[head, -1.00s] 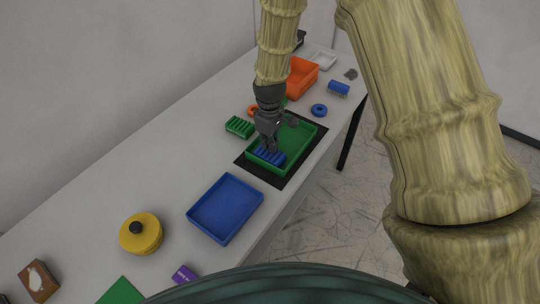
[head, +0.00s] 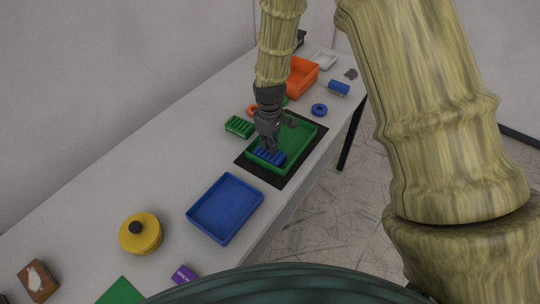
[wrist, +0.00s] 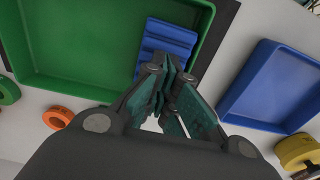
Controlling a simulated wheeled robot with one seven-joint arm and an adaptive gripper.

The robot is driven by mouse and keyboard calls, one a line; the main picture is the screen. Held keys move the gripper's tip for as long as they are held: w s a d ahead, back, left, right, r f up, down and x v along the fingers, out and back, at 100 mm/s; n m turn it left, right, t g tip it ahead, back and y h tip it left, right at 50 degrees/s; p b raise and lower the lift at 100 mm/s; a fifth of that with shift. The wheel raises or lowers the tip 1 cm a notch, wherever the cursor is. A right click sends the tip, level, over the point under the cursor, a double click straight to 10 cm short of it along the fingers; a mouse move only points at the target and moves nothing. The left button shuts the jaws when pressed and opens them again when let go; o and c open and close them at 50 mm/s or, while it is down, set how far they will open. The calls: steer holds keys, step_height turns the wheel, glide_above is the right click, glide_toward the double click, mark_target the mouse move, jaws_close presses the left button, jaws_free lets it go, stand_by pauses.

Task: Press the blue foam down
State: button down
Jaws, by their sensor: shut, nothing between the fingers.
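The blue foam (head: 268,155) is a ribbed block lying inside the green tray (head: 312,134), at the tray's near left end. In the wrist view the blue foam (wrist: 168,42) sits against the wall of the green tray (wrist: 75,85), partly hidden by my fingers. My gripper (head: 271,149) is shut and empty, pointing down with its fingertips over the foam. In the wrist view the fingertips (wrist: 172,66) overlap the foam's near edge. I cannot tell for sure whether they touch it.
The green tray stands on a black mat (head: 270,178). A blue tray (head: 226,208) is at the near side, a green ribbed block (head: 239,127) at the left, and an orange bin (head: 301,78) behind. A blue ring (head: 319,110) lies to the right.

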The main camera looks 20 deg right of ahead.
steer(key=shift+s+f, duration=0.1)
steer(key=shift+f, duration=0.55)
stand_by(2.6)
stand_by(1.4)
steer(key=shift+r+p, duration=2.4)
steer(key=shift+r, duration=1.15)
steer(key=shift+r, duration=0.15)
step_height(320, 180, up, 12)
steer(key=shift+d+f, duration=0.1)
steer(key=shift+f, duration=0.1)
